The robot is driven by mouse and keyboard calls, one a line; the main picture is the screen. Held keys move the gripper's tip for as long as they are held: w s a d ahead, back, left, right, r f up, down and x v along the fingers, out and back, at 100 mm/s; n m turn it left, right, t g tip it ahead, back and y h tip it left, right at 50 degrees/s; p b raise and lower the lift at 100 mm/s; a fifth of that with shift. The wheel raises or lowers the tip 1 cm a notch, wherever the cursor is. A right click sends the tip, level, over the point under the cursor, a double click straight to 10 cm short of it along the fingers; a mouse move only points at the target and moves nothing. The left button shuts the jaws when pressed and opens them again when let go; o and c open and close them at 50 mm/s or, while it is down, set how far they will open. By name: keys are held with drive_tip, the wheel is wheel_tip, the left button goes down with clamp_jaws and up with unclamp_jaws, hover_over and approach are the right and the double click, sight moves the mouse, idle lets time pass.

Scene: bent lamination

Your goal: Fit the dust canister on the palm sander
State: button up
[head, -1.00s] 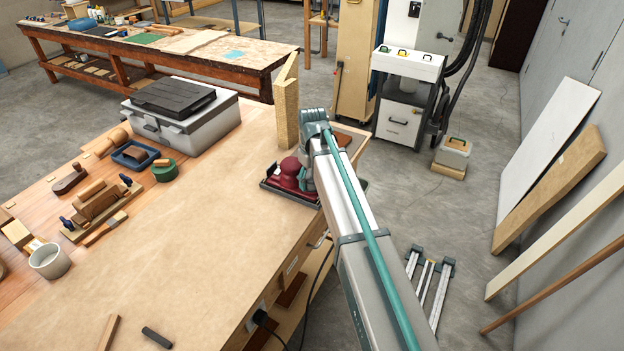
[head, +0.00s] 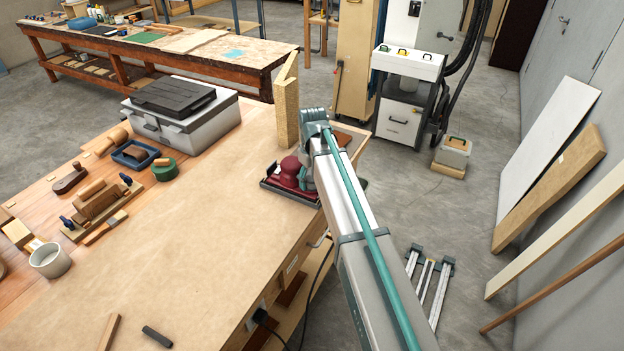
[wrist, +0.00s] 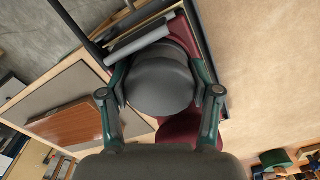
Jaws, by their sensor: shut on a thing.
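The maroon palm sander (head: 290,178) sits in a dark tray (head: 272,190) at the right edge of the bench in the head view. In the wrist view, maroon parts of the sander (wrist: 190,130) show on two sides of the dust canister. The canister (wrist: 160,75) is dark grey and rounded. My gripper (wrist: 160,92) is shut on it, with one finger on each side. The canister is right at the sander, but the joint between them is hidden, so I cannot tell whether it is seated. In the head view my arm hides the canister.
An upright wooden block (head: 287,110) stands just behind the sander. A grey case (head: 183,123) and several woodworking tools lie to the left. The middle of the bench (head: 190,240) is clear. A brown pad (wrist: 66,122) lies beside the sander.

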drive_tip(key=shift+f, duration=0.15)
drive_tip(key=o, duration=1)
drive_tip(key=shift+d, duration=0.1)
drive_tip(key=shift+o, duration=0.2)
drive_tip(key=shift+o, duration=0.6)
drive_tip(key=shift+r+p, duration=2.25)
drive_tip(key=shift+r, duration=1.35)
